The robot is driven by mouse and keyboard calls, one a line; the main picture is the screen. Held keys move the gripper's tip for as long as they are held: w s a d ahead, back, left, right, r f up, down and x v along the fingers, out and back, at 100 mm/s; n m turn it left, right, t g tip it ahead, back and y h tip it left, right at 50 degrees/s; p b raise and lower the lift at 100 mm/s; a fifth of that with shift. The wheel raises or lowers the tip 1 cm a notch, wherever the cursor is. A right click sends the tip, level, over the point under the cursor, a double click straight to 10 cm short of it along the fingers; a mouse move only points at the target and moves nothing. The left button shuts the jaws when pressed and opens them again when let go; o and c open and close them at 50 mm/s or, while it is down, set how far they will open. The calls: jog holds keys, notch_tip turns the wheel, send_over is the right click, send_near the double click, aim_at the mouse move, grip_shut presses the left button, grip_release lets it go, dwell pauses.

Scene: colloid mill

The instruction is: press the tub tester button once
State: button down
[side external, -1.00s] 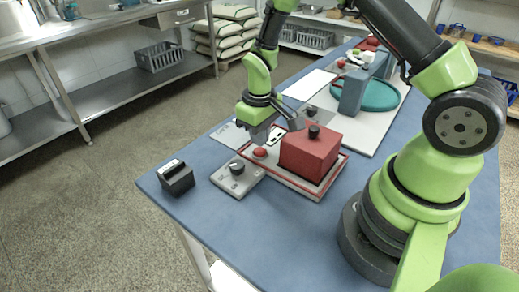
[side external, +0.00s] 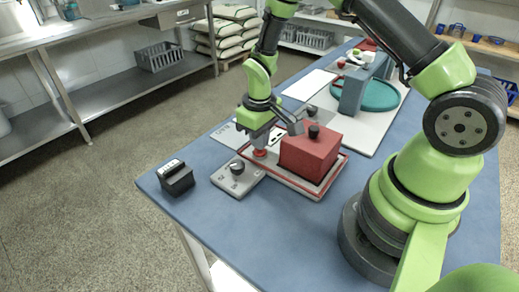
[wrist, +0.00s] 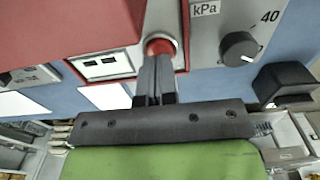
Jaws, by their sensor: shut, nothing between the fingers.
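The red round button (side external: 260,155) sits on the tester's base at the left of the red box (side external: 310,152) with the black knob on top. It also shows in the wrist view (wrist: 161,45), just beyond my fingertips. My gripper (side external: 260,147) is shut and empty, pointing down with its fingertips at the top of the button. They appear to touch it and cover part of it. How far the button is pressed in, I cannot tell.
A grey plate with a black dial (side external: 237,168), marked kPa in the wrist view, lies beside the button. A small black device (side external: 176,178) stands near the table's left corner. A teal round tray (side external: 378,97) and a grey-blue upright block (side external: 352,92) are farther back.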

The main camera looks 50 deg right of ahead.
jog(key=shift+f, duration=0.8)
dwell(0.5)
jog(key=shift+r, duration=3.8)
jog(key=shift+r, duration=1.05)
dwell(1.8)
